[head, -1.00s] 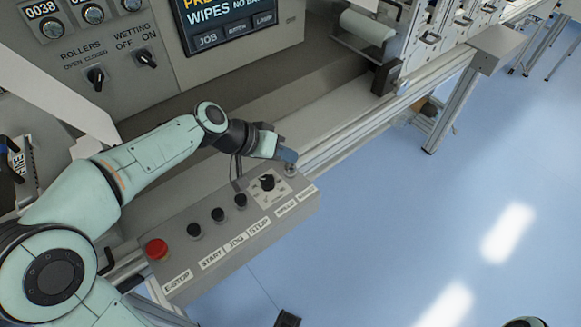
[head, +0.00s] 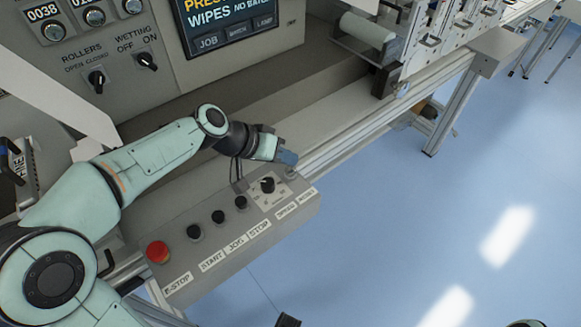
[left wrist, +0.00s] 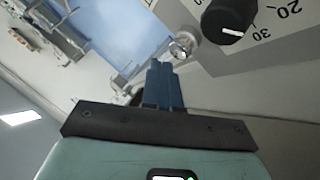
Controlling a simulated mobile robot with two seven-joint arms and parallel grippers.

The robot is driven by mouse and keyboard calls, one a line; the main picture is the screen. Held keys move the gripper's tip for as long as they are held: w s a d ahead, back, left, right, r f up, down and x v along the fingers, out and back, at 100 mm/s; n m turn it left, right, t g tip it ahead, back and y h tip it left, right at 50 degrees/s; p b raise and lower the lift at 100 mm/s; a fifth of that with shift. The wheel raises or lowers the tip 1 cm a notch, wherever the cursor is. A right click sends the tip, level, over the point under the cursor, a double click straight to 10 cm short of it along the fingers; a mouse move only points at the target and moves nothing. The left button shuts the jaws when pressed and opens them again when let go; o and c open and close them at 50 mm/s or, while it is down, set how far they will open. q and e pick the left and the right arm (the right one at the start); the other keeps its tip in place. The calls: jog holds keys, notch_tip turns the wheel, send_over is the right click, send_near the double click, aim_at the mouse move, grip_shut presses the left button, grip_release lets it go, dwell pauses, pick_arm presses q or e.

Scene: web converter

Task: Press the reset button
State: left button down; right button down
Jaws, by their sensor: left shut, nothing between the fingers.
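The control box (head: 215,262) carries a row of controls with labels. The reset button is the small clear, shiny button (head: 291,173) at its right end, above the rightmost label; it also shows in the left wrist view (left wrist: 181,47). My left gripper (head: 288,158) is shut and empty, its blue fingertips just above and behind the button in the head view. In the left wrist view the shut fingertips (left wrist: 160,66) point at the button's lower left side. I cannot tell whether they touch it.
Close to the reset button is the black speed knob (head: 267,185). Several black buttons and the red E-stop (head: 158,252) lie further left on the box. A metal rail (head: 345,140) runs behind, under the machine panel. Open blue floor lies to the right.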

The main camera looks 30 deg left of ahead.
pick_arm(q)
jog(key=shift+f, duration=0.1)
dwell(0.7)
jog(key=shift+f+b, duration=0.35)
jog(key=shift+b, duration=0.2)
jog(key=shift+f+b, duration=0.65)
dwell(0.8)
jog(key=shift+r, duration=0.1)
jog(key=shift+r+p, duration=0.65)
jog(key=shift+r, duration=0.3)
